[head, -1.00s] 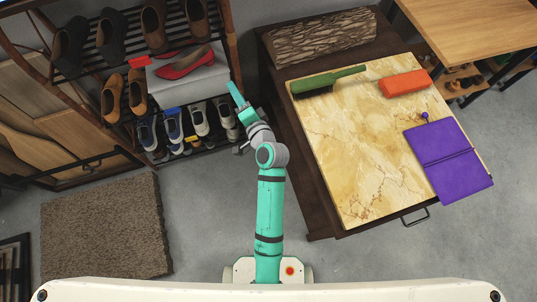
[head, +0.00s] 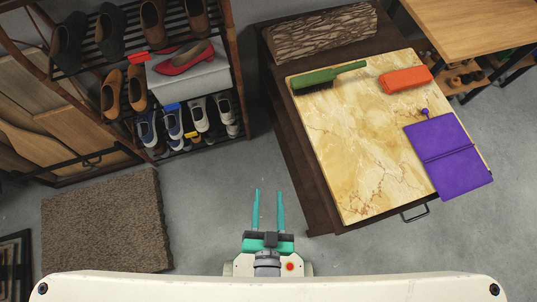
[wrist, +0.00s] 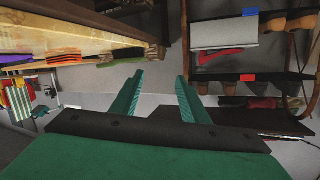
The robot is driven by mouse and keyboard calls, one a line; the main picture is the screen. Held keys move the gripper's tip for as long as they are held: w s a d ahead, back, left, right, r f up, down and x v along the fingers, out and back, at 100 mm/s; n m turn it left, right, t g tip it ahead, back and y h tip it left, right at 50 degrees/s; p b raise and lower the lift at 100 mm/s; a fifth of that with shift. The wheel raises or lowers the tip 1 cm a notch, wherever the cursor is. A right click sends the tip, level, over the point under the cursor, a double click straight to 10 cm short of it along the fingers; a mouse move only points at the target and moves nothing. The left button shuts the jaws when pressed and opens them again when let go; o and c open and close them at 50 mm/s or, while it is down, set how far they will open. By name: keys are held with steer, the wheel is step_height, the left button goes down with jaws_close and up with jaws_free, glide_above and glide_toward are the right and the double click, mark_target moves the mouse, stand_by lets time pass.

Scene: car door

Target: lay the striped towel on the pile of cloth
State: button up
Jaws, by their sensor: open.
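My gripper (head: 269,192) is open and empty above the grey floor, close to my base in the head view. Its two apart fingers also show in the wrist view (wrist: 160,76). I see no clear striped towel or pile of cloth in the head view. In the wrist view, which looks upside down, a small upright-striped patch (wrist: 19,101) in white, yellow, green and red shows at the far left. I cannot tell whether it is the towel. The gripper touches none of these things.
A shoe rack (head: 120,65) stands left. A brown rug (head: 105,220) lies on the floor. Floor between is clear.

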steer(key=s+r+n, duration=0.2)
steer(key=s+r, duration=0.1)
steer(key=s, duration=0.2)
steer(key=shift+r+n, duration=0.3)
steer(key=shift+r, duration=0.1)
steer(key=shift+c, duration=1.2)
steer(key=shift+w, duration=0.1)
